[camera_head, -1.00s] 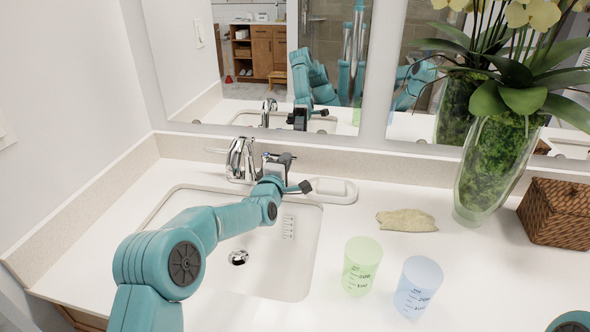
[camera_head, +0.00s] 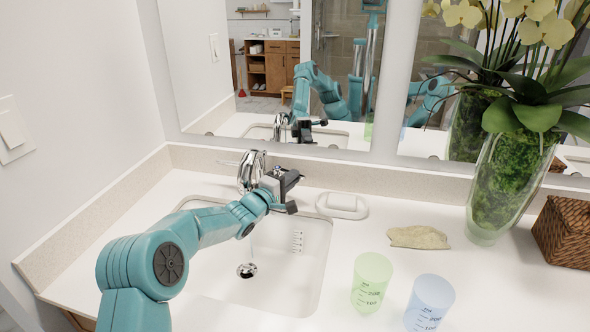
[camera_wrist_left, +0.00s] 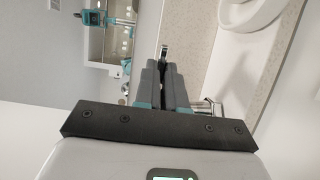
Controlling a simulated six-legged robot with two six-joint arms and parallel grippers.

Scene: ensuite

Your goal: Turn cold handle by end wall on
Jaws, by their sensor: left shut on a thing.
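The chrome faucet (camera_head: 252,172) stands behind the white basin (camera_head: 285,270), near the left end wall. My left gripper (camera_head: 287,182) is just right of the faucet, over the basin's back rim, and hides what is there. In the left wrist view its fingers (camera_wrist_left: 164,75) are closed together, with a small chrome piece (camera_wrist_left: 164,52) at their tips, which looks like the cold handle. Most of that handle is hidden. My right gripper is out of view.
A soap dish (camera_head: 342,206) sits right of the gripper. A folded cloth (camera_head: 418,238), green cup (camera_head: 371,283), blue cup (camera_head: 429,303), orchid vase (camera_head: 500,185) and wicker box (camera_head: 566,232) stand farther right. The mirror (camera_head: 265,60) rises behind.

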